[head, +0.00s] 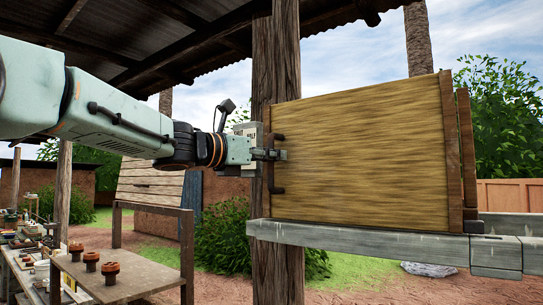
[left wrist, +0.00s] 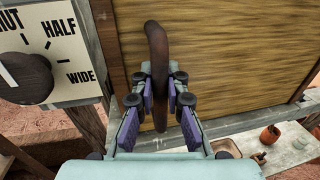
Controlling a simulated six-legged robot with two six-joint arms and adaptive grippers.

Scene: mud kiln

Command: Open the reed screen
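The reed screen (head: 360,150) is a wood-framed panel with straw-coloured fill, standing upright on a grey rail. A dark bar handle (head: 278,178) is on its left edge. My left gripper (head: 278,154) reaches in from the left and is at this handle. In the left wrist view, the handle (left wrist: 157,45) runs between the two fingers of my left gripper (left wrist: 161,82), which lie close against both sides of it. The screen (left wrist: 225,50) fills the background there. My right gripper is in neither view.
A dial plate (left wrist: 50,45) with a dark knob and the words HALF and WIDE is just left of the handle. A wooden post (head: 276,70) stands behind it. The grey rail (head: 370,240) runs below the screen. A small table (head: 120,278) with brown pieces is at lower left.

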